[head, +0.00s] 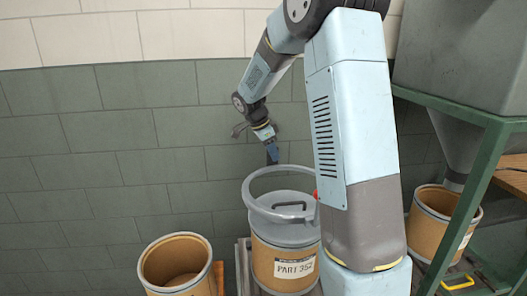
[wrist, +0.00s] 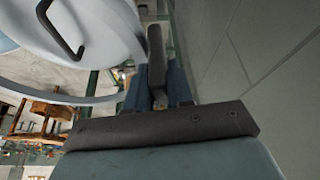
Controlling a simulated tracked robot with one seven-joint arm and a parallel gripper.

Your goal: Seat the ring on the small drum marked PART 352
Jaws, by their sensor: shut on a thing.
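The drum marked PART 352 (head: 296,270) is tan with a grey lid and a dark lid handle (head: 289,205). It stands upright right of centre in the head view. The grey ring (head: 260,209) is at the lid's height, tilted, with its far side raised above the lid and its near side low by the front rim. My gripper (head: 272,160) reaches down from above and is shut on the ring's far side. In the wrist view my fingers (wrist: 157,88) are beside the pale lid and its handle (wrist: 62,30). The exact grip and the ring's right side are partly hidden.
An open tan drum (head: 177,264) stands to the left. Another open drum (head: 442,225) stands at the right, under a grey hopper (head: 470,60) on a green frame (head: 468,200). A green-and-cream block wall (head: 100,150) is close behind. My arm covers the space right of the marked drum.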

